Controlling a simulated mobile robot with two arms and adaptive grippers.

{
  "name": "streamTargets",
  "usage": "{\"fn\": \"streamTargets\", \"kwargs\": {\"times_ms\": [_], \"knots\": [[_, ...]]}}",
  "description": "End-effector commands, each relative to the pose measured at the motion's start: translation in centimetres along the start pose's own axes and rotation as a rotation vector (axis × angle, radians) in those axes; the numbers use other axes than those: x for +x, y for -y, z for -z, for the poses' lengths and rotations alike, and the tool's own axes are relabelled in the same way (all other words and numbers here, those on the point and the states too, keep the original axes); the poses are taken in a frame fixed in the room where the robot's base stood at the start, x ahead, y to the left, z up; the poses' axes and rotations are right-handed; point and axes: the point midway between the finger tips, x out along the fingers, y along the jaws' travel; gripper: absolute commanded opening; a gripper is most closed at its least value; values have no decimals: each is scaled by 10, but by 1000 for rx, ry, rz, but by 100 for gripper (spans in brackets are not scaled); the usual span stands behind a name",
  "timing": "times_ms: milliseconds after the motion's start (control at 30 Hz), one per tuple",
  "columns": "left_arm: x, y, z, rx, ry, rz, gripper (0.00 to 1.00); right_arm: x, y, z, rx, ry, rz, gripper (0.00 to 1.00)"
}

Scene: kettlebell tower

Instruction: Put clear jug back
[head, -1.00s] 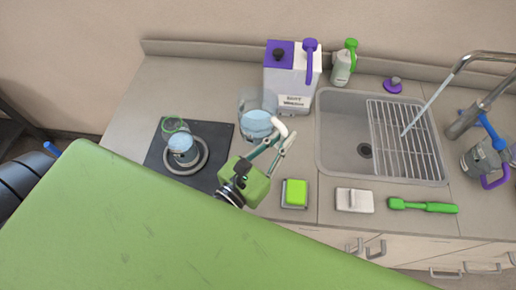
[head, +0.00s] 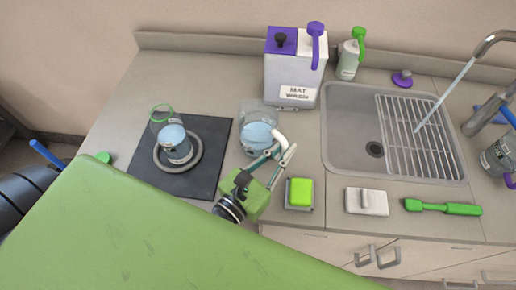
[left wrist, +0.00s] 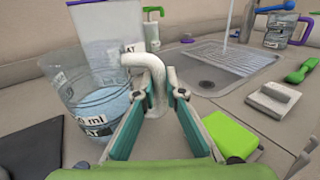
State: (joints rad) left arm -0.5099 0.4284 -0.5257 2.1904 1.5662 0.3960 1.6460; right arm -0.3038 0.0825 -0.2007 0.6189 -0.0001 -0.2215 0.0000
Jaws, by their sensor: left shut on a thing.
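A clear jug (head: 257,118) with a white handle (head: 280,138) and pale blue water in it is near the left-middle of the counter, in front of the white and purple canister. My left gripper (head: 275,158) is shut on that handle from the front right. In the left wrist view the handle (left wrist: 147,70) is between the finger ends and the jug (left wrist: 85,90) is left of them. I cannot tell whether its bottom touches the counter. My right gripper is not in view.
A second clear vessel (head: 172,140) with a green rim is over a grey ring on a dark mat (head: 205,178). A canister (head: 290,78) and a green-topped bottle (head: 348,62) stand behind. A green sponge (head: 300,193), white block (head: 367,202) and sink (head: 345,130) are right.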

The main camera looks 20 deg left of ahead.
Motion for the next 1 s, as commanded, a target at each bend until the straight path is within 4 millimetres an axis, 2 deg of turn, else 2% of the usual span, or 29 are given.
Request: {"fn": "streamTargets", "kwargs": {"times_ms": [667,700,767,800,967,1000], "knots": [[0,0,4,2,3,0,0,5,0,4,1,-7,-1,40],[0,0,3,2,3,0,4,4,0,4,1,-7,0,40],[0,0,3,2,2,0,4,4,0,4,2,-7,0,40],[0,0,3,1,2,0,16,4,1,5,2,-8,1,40],[0,0,4,1,2,0,16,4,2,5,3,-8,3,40],[0,0,4,1,1,0,21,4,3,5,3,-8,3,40]]}}
